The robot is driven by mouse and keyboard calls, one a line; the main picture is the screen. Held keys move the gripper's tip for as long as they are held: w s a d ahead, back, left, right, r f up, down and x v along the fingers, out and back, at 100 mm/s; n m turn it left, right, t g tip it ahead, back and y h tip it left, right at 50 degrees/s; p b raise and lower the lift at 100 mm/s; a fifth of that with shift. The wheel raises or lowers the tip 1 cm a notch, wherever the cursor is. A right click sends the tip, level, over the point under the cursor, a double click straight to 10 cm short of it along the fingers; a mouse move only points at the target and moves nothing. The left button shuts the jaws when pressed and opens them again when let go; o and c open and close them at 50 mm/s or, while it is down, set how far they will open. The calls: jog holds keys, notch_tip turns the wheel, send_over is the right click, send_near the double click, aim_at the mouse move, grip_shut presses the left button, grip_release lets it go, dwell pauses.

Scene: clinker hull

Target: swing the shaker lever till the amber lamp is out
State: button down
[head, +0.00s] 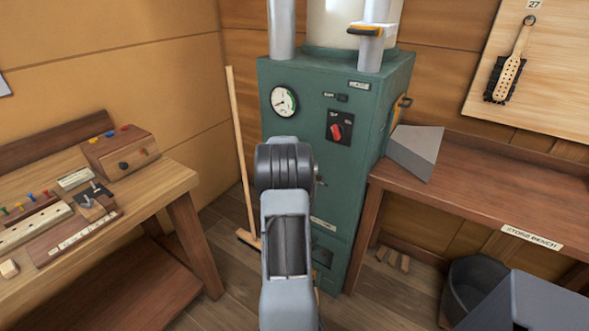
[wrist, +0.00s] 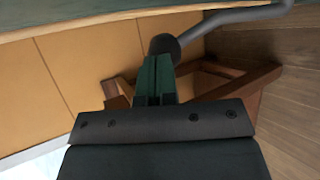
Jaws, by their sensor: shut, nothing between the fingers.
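The green cabinet (head: 331,85) stands in the middle of the head view, with my arm in front of its lower face. In the wrist view a bent grey lever (wrist: 232,17) with a dark round knob (wrist: 165,45) reaches in from the upper right. My gripper (wrist: 157,63) is shut and empty, its green fingers pointing at the knob. The fingertips are at or very near the knob; I cannot tell whether they touch. In the head view the gripper is hidden behind my arm. I cannot make out an amber lamp; part of the cabinet front is covered.
The cabinet carries a round gauge (head: 284,101) and a red switch (head: 336,132). A broom (head: 241,150) leans beside it on the left. A workbench (head: 180,185) stands left, and the store bench (head: 480,190) right. A dark bucket (head: 470,285) is under the store bench.

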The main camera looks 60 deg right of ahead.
jog(key=shift+w, duration=0.3)
jog(key=shift+w+a, duration=0.1)
jog(key=shift+a, duration=0.05)
dwell(0.3)
jog(key=r+p+v, duration=0.1)
jog(key=p+v, duration=0.1)
jog(key=v, duration=1.2)
jog(key=shift+w, duration=0.25)
